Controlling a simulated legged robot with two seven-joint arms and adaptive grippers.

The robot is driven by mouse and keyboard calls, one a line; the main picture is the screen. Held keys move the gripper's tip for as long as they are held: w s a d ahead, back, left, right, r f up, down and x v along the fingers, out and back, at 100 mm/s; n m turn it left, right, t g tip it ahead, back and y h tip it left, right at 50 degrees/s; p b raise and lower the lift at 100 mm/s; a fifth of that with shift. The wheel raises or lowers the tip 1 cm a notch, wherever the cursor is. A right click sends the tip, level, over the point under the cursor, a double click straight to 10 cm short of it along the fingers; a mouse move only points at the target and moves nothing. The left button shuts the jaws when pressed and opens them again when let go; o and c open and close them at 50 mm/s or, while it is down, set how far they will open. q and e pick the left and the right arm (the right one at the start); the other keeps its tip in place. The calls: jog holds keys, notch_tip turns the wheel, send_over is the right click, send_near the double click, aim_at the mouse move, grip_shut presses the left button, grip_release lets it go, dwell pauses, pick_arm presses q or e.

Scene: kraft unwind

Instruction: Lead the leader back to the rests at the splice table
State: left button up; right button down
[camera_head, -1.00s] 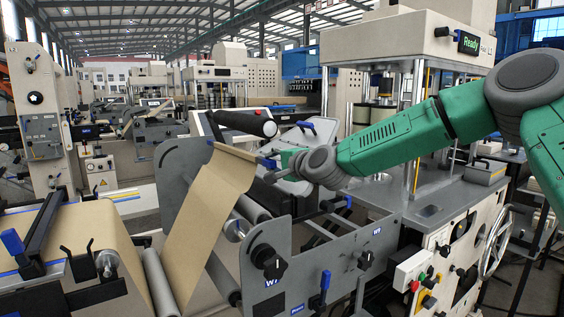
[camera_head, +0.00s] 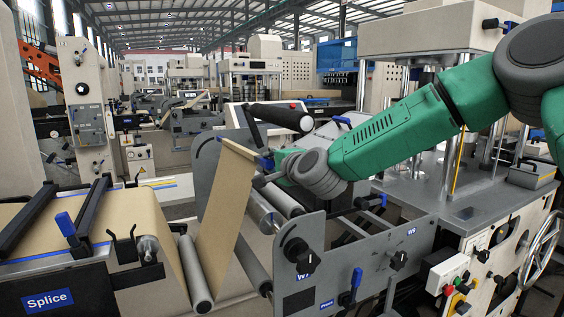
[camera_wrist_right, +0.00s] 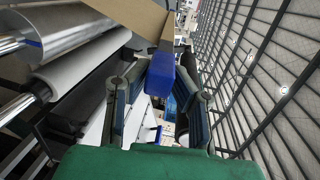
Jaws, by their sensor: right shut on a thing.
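The leader is a brown kraft web (camera_head: 222,205) rising from a roller to a folded top edge with a bar. My right gripper (camera_head: 268,166) is at the right end of that edge, shut on the blue end grip of the leader bar. In the right wrist view, the blue grip (camera_wrist_right: 161,75) sits between the fingers, with kraft paper (camera_wrist_right: 130,14) above it. The splice table (camera_head: 48,300) is at the lower left, with a brown sheet on top. Dark hook-shaped rests (camera_head: 122,246) stand at its right end. My left gripper is out of view.
A grey side plate (camera_head: 340,262) with black knobs stands right of the web. Bare rollers (camera_head: 196,275) lie between the web and the table. Two black bars (camera_head: 84,215) and a blue lever (camera_head: 67,228) sit on the table. A press stands at the right.

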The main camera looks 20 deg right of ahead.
jog(key=a, duration=1)
jog(key=shift+s+p, duration=0.4)
jog(key=shift+p, duration=0.05)
jog(key=shift+d+f+t+b, duration=0.1)
jog(key=shift+f+t+b, duration=0.25)
jog(key=shift+b, duration=1.35)
jog(key=shift+r, duration=0.1)
jog(key=f+b, duration=0.1)
jog(key=f, duration=0.1)
jog(key=a+f+b, duration=0.1)
jog(key=f+b, duration=0.1)
jog(key=shift+a+f, duration=0.2)
jog(key=shift+f, duration=0.2)
jog(key=shift+s, duration=0.1)
